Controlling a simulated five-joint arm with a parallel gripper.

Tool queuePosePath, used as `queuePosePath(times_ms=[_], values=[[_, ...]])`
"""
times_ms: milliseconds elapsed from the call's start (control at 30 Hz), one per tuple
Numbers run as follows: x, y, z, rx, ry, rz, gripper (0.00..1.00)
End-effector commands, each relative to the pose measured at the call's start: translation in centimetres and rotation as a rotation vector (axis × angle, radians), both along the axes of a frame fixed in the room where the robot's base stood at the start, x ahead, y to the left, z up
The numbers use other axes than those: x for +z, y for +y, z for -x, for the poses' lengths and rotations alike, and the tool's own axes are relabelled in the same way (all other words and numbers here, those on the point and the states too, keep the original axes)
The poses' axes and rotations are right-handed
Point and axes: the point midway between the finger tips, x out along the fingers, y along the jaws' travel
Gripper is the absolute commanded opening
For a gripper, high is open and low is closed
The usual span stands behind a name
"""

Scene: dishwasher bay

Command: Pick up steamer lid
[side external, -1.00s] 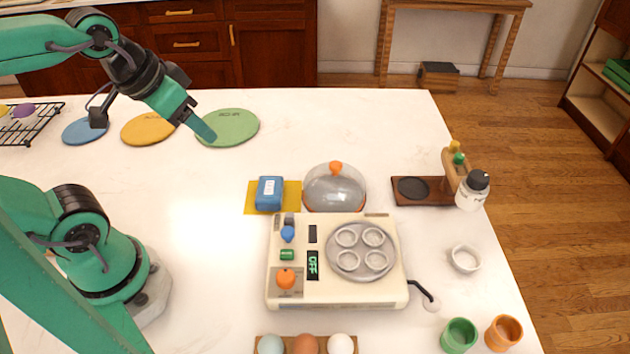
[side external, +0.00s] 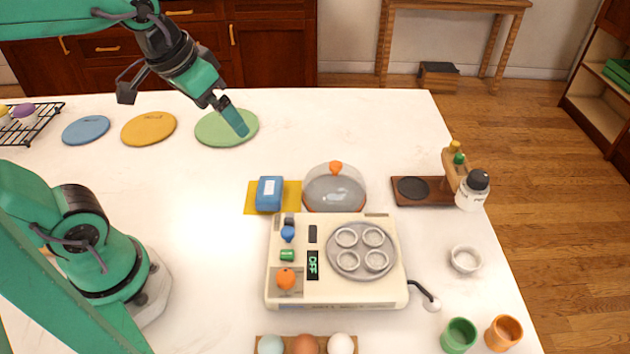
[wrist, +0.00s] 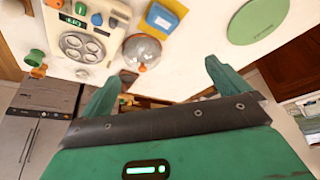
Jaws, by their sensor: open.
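The steamer lid (side external: 334,190) is a clear dome with an orange knob. It rests on the counter just behind the cream cooker (side external: 290,293), right of a blue box. My gripper (side external: 238,122) is in the air up and to the left of the lid, over the area of the green disc. In the wrist view the fingers of my gripper (wrist: 160,82) are spread wide with nothing between them.
The blue box (side external: 269,194) sits on a yellow mat left of the lid. A green disc (side external: 214,133) and other discs lie at the back left. Counter between disc and lid is clear.

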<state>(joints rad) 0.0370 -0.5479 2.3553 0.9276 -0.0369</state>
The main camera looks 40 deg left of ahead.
Motion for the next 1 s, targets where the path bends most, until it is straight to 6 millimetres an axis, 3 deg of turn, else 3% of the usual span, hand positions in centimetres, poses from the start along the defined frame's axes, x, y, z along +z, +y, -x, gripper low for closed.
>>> queuePosePath(times_ms=[467, 767, 1000], values=[[-1.1, -2.6, -8.0, -0.005, 0.152, 0.01, 1.0], [-3.6, -4.7, -12.9, -0.005, 0.245, 0.007, 1.0], [-6.6, -6.6, -16.5, -0.004, 0.32, -0.001, 1.0]])
